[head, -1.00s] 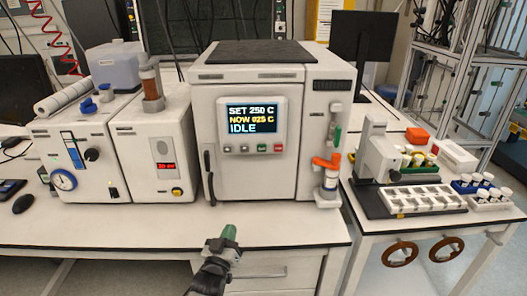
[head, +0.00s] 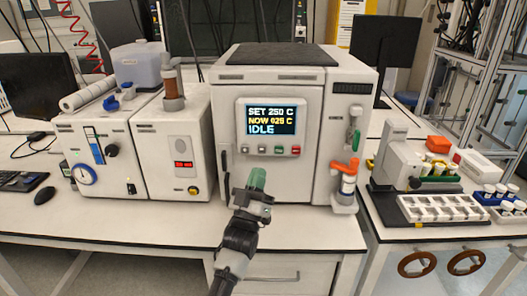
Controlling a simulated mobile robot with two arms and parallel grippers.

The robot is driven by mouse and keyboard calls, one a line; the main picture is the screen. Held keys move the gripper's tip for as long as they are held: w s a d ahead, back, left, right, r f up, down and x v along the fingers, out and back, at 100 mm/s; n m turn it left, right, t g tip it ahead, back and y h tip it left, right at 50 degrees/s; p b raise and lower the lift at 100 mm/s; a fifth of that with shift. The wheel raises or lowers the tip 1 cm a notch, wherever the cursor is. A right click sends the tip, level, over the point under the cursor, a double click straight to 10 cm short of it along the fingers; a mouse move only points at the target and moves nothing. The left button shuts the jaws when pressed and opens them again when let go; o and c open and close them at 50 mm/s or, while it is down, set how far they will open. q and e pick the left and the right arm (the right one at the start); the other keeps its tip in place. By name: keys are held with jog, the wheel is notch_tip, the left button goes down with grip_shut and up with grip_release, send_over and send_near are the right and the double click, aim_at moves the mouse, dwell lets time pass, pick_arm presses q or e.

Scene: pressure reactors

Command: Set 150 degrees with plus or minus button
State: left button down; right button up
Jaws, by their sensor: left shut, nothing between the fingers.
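The pressure reactor (head: 235,178) is a white box on the bench in the middle of the head view. Its display (head: 270,120) reads SET 250 C, NOW 025 C, IDLE. Below the display is a row of small buttons: two grey ones (head: 253,149), a green one (head: 279,150) and a red one (head: 295,150). The signs on the grey buttons are too small to read. My left gripper (head: 257,180), with green fingertips, is shut and empty. It is in front of the reactor's lower front, below the buttons and apart from them. My right gripper is not in view.
A vertical black handle (head: 225,165) is on the reactor's left edge and an orange valve (head: 346,168) is at its right. White instruments with a gauge (head: 85,174) stand left. A vial tray (head: 440,208) lies right. The bench front is clear.

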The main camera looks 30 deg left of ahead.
aim_at(262, 150)
pick_arm(q)
jog(key=w+a+b, duration=0.4)
jog(key=w+b, duration=0.1)
jog(key=w, duration=0.2)
jog(key=shift+w+a, duration=0.25)
jog(key=shift+a, duration=0.05)
dwell(1.9)
jog(key=shift+w+a+b, duration=0.25)
jog(key=shift+w+b, duration=0.05)
jog(key=shift+w, duration=0.05)
jog(key=shift+w+a+b, duration=0.15)
jog(key=shift+w+b, duration=0.15)
jog(key=shift+b, duration=0.05)
dwell(0.6)
dwell(0.3)
jog(key=shift+s+d+p, duration=0.4)
jog(key=shift+s+p, duration=0.15)
jog(key=shift+s, duration=0.15)
